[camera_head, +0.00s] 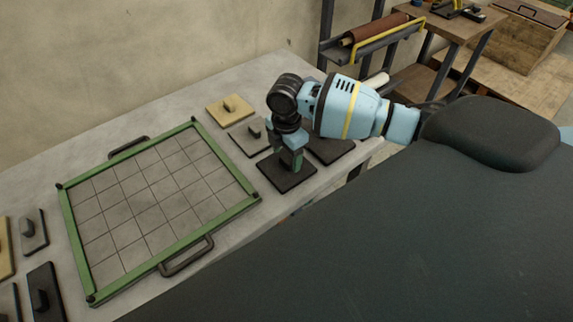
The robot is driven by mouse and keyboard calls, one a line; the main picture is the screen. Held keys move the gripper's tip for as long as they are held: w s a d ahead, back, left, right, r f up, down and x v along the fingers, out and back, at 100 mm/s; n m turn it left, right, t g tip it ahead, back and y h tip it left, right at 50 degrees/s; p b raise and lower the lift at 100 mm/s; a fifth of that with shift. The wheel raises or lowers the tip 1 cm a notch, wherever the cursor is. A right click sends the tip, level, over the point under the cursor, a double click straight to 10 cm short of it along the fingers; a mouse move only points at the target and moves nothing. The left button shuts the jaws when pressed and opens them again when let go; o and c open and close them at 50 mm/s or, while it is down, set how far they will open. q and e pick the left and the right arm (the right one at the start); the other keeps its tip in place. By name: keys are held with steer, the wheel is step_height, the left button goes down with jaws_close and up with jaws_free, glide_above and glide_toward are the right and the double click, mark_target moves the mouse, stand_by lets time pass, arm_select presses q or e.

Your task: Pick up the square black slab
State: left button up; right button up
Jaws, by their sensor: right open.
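A square black slab (282,182) lies on the light grey table, to the right of the green-framed grid. My right gripper (291,160) is directly over this slab, pointing down, with its jaws open around where the handle would be. The fingers hide the slab's middle, so I cannot see its handle or whether they touch it. Another dark slab (336,150) lies just behind to the right, partly covered by my right arm. My left gripper is not in view.
The green-framed grid tray (232,211) with dark side handles takes up the table's middle. A tan slab (221,113) and a grey slab (243,140) lie close beside my right gripper. Several slabs, one dark (54,304), lie at the left edge. A wooden crate (512,48) stands far right.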

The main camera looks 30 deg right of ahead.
step_height(320, 180, down, 2)
steer(key=shift+f, duration=0.1)
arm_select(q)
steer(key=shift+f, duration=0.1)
arm_select(e)
steer(key=c, duration=1.3)
